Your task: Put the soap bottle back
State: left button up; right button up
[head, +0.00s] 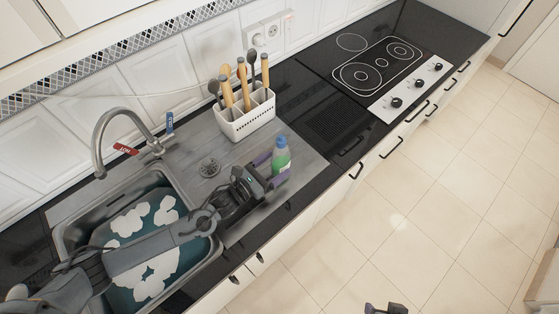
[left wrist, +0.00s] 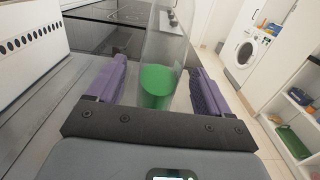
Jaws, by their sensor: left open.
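The soap bottle (head: 281,156), with green liquid and a blue top, stands upright on the metal drainboard near the counter's front edge. My left gripper (head: 272,169) is open, with its purple fingers at the bottle. In the left wrist view, the clear bottle with green liquid (left wrist: 157,88) shows between the two open fingers (left wrist: 155,85); contact with either finger cannot be made out. A small dark part at the bottom edge of the head view seems to be my right gripper (head: 386,309); its fingers do not show clearly.
A white caddy (head: 243,118) with wooden-handled utensils stands behind the bottle. The sink (head: 67,240), with foamy water, and its faucet (head: 101,150) are to the left. A cooktop (head: 378,75) is to the right. The tiled floor (head: 420,190) in front is clear.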

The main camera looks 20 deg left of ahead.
pick_arm(q)
jog(key=v, duration=0.9)
jog(key=shift+s, duration=0.2)
